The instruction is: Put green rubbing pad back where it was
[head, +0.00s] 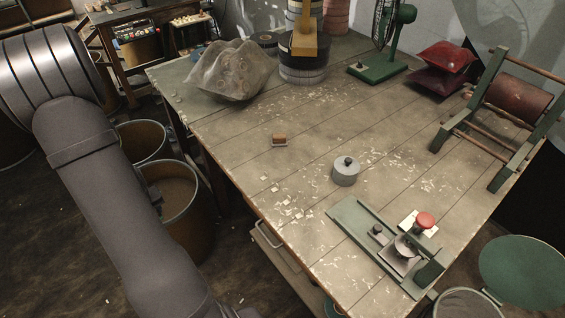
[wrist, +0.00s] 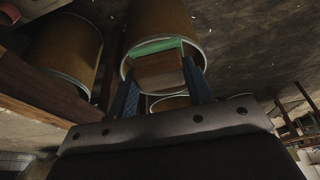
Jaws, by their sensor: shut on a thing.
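The green rubbing pad (wrist: 158,68) is a brown wooden block with a green layer along its far edge, seen in the wrist view. My gripper (wrist: 161,82) has its two blue fingers shut on the block's sides. Behind the held pad are a brown drum and dark floor, not the tabletop. In the head view the gripper and the held pad are out of sight; only my grey arm shows at the left.
The wooden table (head: 310,125) has free room around its middle. A grey lidded tin (head: 345,172) and a green tape device (head: 380,245) stand near its front edge. A crumpled translucent bag (head: 230,70) is at the back left. Brown drums (head: 180,200) stand on the floor beside the table.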

